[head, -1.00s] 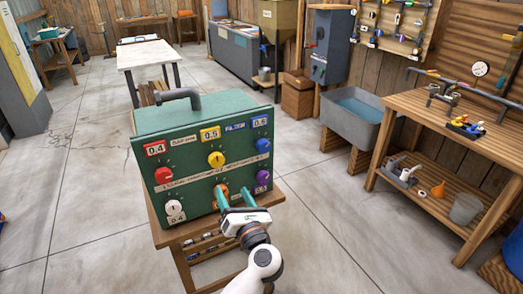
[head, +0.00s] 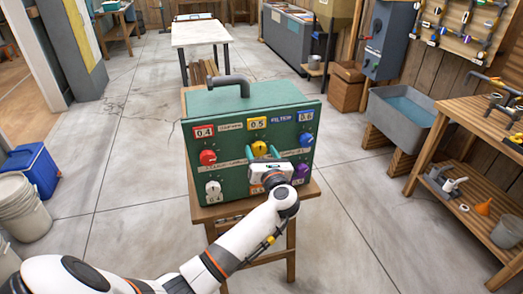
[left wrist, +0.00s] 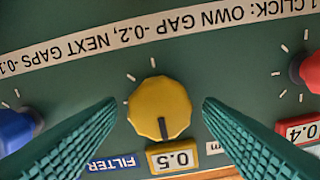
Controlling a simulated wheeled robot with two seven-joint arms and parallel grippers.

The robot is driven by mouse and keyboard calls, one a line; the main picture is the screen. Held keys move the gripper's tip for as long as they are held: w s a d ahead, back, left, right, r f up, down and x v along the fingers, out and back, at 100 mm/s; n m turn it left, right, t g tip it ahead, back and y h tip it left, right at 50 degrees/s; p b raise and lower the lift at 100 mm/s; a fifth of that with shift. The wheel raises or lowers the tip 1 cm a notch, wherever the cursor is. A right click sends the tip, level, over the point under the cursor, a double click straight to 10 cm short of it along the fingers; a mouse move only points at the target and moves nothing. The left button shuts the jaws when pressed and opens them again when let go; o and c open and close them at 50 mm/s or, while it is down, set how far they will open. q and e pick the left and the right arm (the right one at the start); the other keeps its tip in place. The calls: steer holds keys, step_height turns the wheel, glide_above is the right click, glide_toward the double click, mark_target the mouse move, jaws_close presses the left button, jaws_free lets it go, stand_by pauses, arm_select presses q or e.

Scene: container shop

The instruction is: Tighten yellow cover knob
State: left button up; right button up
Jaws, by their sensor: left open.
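The green control box (head: 222,178) stands on a small wooden stand and carries several coloured knobs. The yellow knob (head: 259,147) is in the upper middle, under a yellow-framed label reading 0.5. In the left wrist view the picture is upside down, and the yellow knob (left wrist: 159,108) has its dark pointer mark aimed at the 0.5 label (left wrist: 174,158). My left gripper (head: 265,152) is open in front of it, with teal fingers on both sides of the knob and a visible gap to each. The lower middle knob is mostly hidden by my gripper. My right gripper is not in view.
The red knob (head: 208,157) and blue knob (head: 305,140) flank the yellow one. The white knob (head: 213,187) and purple knob (head: 302,170) are in the lower row. A blue cooler (head: 32,172) and buckets stand left; a wooden workbench (head: 470,170) stands right.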

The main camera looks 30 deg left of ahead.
arm_select(q)
steer(key=shift+w+a, duration=0.1)
steer(key=shift+c, duration=0.3)
steer(key=c, duration=0.9)
steer(key=m+p, duration=0.3)
steer(key=m, duration=0.1)
steer(key=shift+m+p, duration=0.4)
steer(key=shift+f+m+p, duration=0.1)
steer(key=shift+m+p, duration=1.3)
steer(key=shift+m, duration=0.5)
